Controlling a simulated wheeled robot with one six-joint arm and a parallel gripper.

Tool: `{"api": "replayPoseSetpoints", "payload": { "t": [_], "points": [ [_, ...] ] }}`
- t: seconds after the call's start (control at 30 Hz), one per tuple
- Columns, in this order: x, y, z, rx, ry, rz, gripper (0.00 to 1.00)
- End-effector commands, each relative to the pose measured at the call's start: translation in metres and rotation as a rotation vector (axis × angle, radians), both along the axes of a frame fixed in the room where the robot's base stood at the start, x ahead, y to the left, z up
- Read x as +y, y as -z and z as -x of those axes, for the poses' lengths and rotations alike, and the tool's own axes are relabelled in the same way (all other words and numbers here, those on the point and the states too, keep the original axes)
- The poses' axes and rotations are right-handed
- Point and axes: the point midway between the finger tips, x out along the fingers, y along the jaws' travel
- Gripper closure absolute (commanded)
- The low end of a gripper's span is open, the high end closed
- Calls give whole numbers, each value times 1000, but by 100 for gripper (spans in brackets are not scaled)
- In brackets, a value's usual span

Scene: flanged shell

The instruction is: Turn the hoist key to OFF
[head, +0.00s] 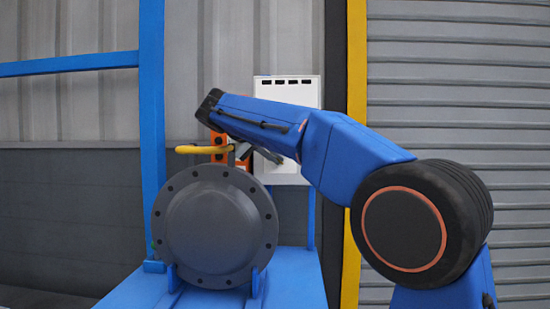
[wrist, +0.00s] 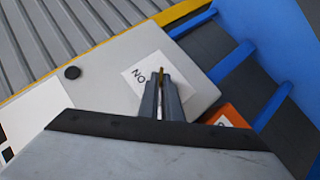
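The hoist key (wrist: 161,71) shows in the wrist view as a thin brass strip between the tips of my gripper (wrist: 160,80). The two grey fingers are close together, one on each side of it. Behind them is a white label (wrist: 137,76) on a grey panel (wrist: 190,62), with letters that read ON turned over; the fingers cover part of the label. No OFF mark is readable. In the head view my gripper (head: 268,156) is in front of the lower part of the white box (head: 290,93), and the key is hidden there.
A dark flanged shell (head: 214,228) rests on a blue stand (head: 297,275) below my gripper. A yellow hook-like bar (head: 198,150) and an orange part (head: 218,140) are close on the left. A blue post (head: 151,120) stands further left.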

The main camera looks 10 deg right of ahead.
Motion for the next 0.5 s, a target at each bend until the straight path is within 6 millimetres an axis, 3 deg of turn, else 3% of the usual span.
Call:
{"api": "replayPoseSetpoints", "payload": {
  "t": [0.07, 0.17, 0.2, 0.5],
  "points": [
    [0, 1, 0, 1, 1, 0, 100],
    [0, 1, 0, 1, 1, 0, 79],
    [0, 1, -1, 1, 1, 0, 77],
    [0, 0, 0, 0, 0, -1, 77]
  ]
}}
